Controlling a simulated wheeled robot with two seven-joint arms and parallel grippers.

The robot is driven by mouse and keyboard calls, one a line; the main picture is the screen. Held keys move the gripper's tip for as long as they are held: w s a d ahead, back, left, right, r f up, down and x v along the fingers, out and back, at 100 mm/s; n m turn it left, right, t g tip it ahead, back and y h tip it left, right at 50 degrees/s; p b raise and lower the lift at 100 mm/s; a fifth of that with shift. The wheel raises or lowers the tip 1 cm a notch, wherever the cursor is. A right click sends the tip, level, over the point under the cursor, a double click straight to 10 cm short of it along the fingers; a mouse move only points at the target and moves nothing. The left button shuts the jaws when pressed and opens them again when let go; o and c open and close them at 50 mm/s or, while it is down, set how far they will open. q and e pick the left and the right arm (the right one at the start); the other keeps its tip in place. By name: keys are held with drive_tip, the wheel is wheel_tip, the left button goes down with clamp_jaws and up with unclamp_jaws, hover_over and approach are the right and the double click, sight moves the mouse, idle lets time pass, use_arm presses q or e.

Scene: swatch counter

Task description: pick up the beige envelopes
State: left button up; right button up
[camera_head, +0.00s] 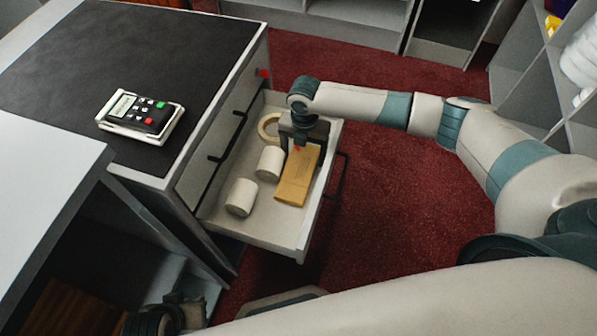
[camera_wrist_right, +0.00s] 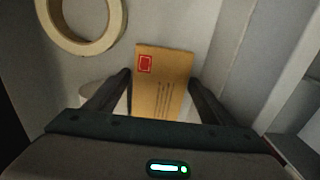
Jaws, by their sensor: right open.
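The beige envelopes (camera_head: 297,185) lie as a thin stack in the open drawer (camera_head: 262,233), near its front panel. In the right wrist view the top envelope (camera_wrist_right: 161,90) shows a red stamp mark and lines of print. My right gripper (camera_head: 303,148) is over the far end of the envelopes, pointing down. It is open, with one finger on each side of the envelopes in the right wrist view (camera_wrist_right: 160,78). I cannot tell whether the fingers touch them. My left gripper (camera_head: 182,312) is at the bottom left of the head view, partly cut off; its jaws are unclear.
In the drawer, two white rolls (camera_head: 241,197) (camera_head: 269,163) lie left of the envelopes, and a tape ring (camera_head: 268,128) lies at the far end. A card terminal (camera_head: 140,114) sits on the dark countertop (camera_head: 150,50). Red carpet (camera_head: 390,200) is clear right of the drawer.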

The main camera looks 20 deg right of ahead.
drive_tip(key=shift+c, duration=0.4)
drive_tip(key=c, duration=0.8)
drive_tip(key=shift+o, duration=0.2)
drive_tip(key=shift+r, duration=0.15)
use_arm(q)
drive_tip(key=shift+s+a+f+g+p, duration=0.15)
drive_tip(key=shift+a+f+g+p, duration=0.25)
drive_tip(key=shift+a+f+p, duration=0.3)
use_arm(e)
wheel_tip(320, 180, up, 18)
use_arm(q)
drive_tip(key=shift+s+r, duration=0.15)
drive_tip(key=shift+s, duration=0.05)
drive_tip(key=shift+c, duration=0.2)
